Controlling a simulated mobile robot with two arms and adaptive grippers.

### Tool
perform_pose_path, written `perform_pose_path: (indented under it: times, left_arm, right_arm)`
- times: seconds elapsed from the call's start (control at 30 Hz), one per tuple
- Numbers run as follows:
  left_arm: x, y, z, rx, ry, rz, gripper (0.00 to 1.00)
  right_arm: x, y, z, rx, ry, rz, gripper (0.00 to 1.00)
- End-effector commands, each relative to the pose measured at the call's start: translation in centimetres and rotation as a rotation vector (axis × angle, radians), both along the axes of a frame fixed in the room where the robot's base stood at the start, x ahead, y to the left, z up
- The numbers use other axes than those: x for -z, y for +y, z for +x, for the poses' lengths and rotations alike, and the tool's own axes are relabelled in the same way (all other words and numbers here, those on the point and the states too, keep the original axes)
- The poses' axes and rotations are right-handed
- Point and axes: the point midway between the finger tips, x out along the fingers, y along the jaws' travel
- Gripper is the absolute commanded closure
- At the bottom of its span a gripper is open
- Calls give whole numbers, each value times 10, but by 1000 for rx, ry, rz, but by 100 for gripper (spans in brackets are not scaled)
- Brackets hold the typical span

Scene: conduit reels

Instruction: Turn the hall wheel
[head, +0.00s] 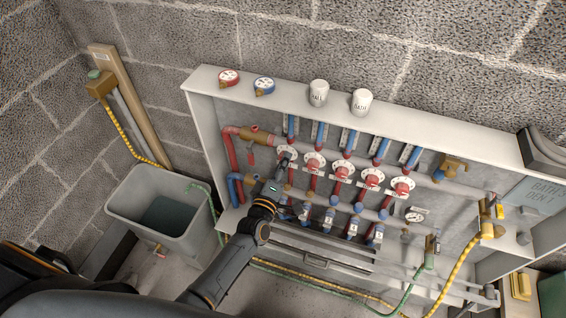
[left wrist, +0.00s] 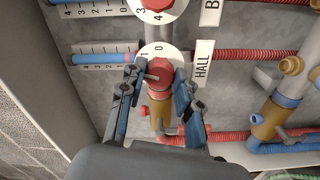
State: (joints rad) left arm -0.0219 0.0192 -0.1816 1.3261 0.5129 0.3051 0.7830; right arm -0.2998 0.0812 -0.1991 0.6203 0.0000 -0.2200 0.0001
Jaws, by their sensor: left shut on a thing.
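The hall wheel (left wrist: 159,80) is a red knob on a white numbered dial (left wrist: 152,53), beside a white tag reading HALL (left wrist: 203,64). In the left wrist view the digits 0 and 1 show on the dial. My left gripper (left wrist: 156,77) has a finger on either side of the knob and is shut on it. In the head view my left gripper (head: 284,163) reaches the left end of the row of red wheels, and mostly covers the hall wheel there. My right gripper is in neither view.
Several other red wheels (head: 343,172) on white dials run to the right, close by. Blue-filled gauges (head: 321,133) stand above them. Two white cups (head: 319,93) and two pressure gauges (head: 229,77) are on the cabinet's top (head: 430,128). A grey bin (head: 188,239) stands at left.

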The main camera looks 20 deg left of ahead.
Motion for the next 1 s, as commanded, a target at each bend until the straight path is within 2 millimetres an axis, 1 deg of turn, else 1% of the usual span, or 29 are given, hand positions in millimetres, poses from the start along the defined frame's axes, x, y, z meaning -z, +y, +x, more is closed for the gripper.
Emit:
perform_pose_path:
  times: [1.0]
  left_arm:
    - [4, 2, -1, 2, -30, 952, 99]
  right_arm:
    - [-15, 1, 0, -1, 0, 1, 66]
